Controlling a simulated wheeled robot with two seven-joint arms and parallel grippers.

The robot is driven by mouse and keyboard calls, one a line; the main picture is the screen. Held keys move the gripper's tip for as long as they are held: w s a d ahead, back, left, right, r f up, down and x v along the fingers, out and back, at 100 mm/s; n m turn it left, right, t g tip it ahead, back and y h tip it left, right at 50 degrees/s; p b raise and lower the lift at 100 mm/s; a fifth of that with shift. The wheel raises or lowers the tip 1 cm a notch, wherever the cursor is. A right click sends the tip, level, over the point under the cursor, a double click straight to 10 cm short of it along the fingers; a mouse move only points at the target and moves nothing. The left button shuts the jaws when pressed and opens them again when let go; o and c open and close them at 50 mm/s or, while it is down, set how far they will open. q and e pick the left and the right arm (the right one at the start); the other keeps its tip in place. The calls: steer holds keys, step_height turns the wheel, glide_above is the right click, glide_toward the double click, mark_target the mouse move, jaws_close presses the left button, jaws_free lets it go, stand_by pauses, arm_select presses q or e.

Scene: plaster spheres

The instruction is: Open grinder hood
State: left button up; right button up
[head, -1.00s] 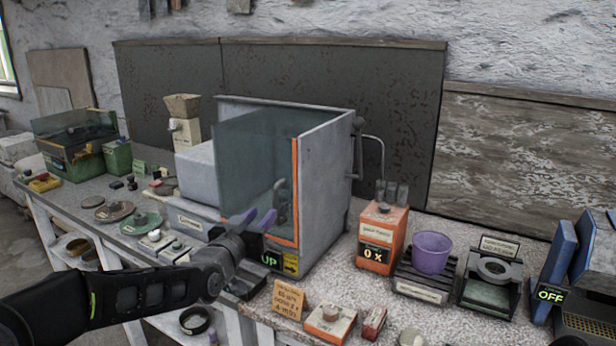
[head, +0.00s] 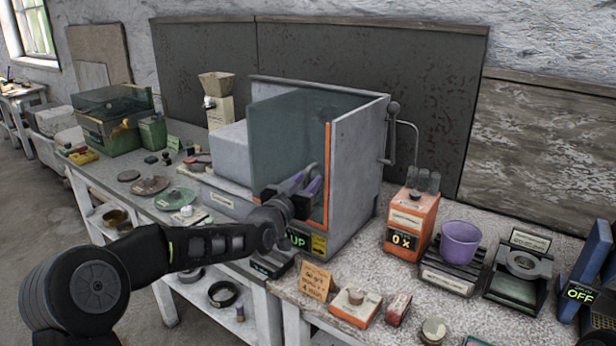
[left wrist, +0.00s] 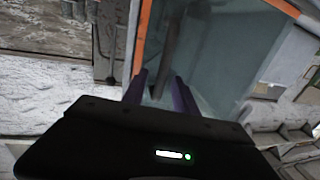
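The grinder hood is a grey box with a smoky clear front panel (head: 285,128) edged in orange, standing upright in the middle of the bench in the head view. The panel also shows in the left wrist view (left wrist: 225,50). A dark upright handle bar (left wrist: 172,38) is on the panel. My left gripper (head: 305,182) is at the panel's lower right, close to the handle. In the left wrist view its purple fingers (left wrist: 159,78) are apart, with the handle just beyond and between them. I cannot tell whether they touch it. My right gripper is out of view.
A small sign reading UP (head: 298,240) sits at the box's lower front. To the right stand an orange box (head: 411,225), a purple cup (head: 460,242) and a blue device marked OFF (head: 580,293). Left lie several round discs (head: 148,185) and a green case (head: 112,130).

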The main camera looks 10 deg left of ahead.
arm_select(q)
steer(key=shift+w+d, duration=0.1)
steer(key=shift+w, duration=0.4)
jaws_close()
stand_by(1.1)
